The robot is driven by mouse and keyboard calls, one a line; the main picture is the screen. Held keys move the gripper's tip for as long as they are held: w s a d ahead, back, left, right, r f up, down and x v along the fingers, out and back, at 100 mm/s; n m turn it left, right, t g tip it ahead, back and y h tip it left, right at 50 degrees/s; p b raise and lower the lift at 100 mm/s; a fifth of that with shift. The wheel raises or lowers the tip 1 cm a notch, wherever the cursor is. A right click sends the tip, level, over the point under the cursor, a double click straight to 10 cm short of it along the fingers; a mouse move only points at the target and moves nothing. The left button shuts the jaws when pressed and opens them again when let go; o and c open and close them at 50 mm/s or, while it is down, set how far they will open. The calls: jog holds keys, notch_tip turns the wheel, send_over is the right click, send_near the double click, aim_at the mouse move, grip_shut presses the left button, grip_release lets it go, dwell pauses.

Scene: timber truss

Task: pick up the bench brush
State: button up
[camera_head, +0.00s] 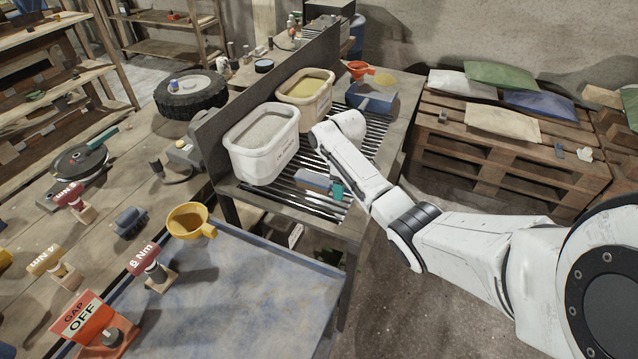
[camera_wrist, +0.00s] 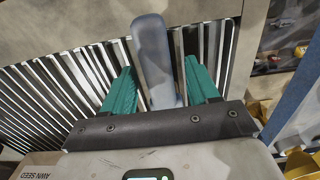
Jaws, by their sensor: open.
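A grey-blue, rounded, elongated thing, which looks like the bench brush (camera_head: 314,181), lies on the slatted grate. A tan strip shows along its lower edge in the head view. My gripper (camera_head: 337,190) is at its right end, with teal fingers pointing down at the grate. In the wrist view the grey-blue brush (camera_wrist: 153,55) lies between the two open teal fingers of my gripper (camera_wrist: 157,72).
A blue scoop-like thing (camera_head: 372,97) sits at the grate's back right. A yellow funnel (camera_head: 190,220) stands on the left bench. A pallet stack (camera_head: 500,155) is at right.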

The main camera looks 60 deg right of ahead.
grip_shut()
dwell(0.5)
jog(key=shift+r, duration=0.15)
